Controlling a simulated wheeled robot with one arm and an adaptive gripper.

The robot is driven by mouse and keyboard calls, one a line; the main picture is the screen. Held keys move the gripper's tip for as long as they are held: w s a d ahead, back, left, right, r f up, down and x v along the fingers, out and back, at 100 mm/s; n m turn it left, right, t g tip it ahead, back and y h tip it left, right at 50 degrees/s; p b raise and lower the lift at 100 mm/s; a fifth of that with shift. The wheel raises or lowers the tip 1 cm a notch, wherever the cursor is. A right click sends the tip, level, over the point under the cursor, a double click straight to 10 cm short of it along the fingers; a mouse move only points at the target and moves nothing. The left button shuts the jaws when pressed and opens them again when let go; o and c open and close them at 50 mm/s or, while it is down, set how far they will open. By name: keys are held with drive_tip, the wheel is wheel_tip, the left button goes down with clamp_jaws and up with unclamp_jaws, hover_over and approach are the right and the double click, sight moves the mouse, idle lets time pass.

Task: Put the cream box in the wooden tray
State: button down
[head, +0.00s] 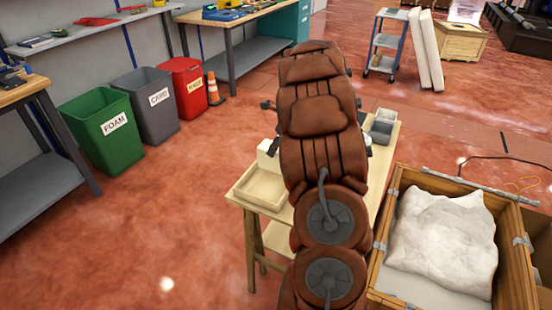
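The wooden tray (258,199) is a shallow, pale tray at the left front of the wooden work table, and it looks empty. A cream-white box (268,150) stands on the table just behind the tray, partly hidden by my arm. I cannot tell for sure that it is the cream box. My brown arm covers the middle of the table. My gripper is mostly or wholly hidden behind the arm; dark parts jut out on both sides, but no fingertips can be made out.
Grey bins (380,130) stand at the table's back right. An open wooden crate (377,270) with a white sack (440,240) is close on the right. Green, grey and red bins and an orange cone (213,90) stand left. The floor left of the table is clear.

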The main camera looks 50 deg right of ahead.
drive_tip(key=shift+f, duration=2.2)
drive_tip(key=shift+f+p, duration=0.15)
drive_tip(key=shift+p, duration=0.15)
drive_tip(key=shift+c, duration=1.1)
unclamp_jaws()
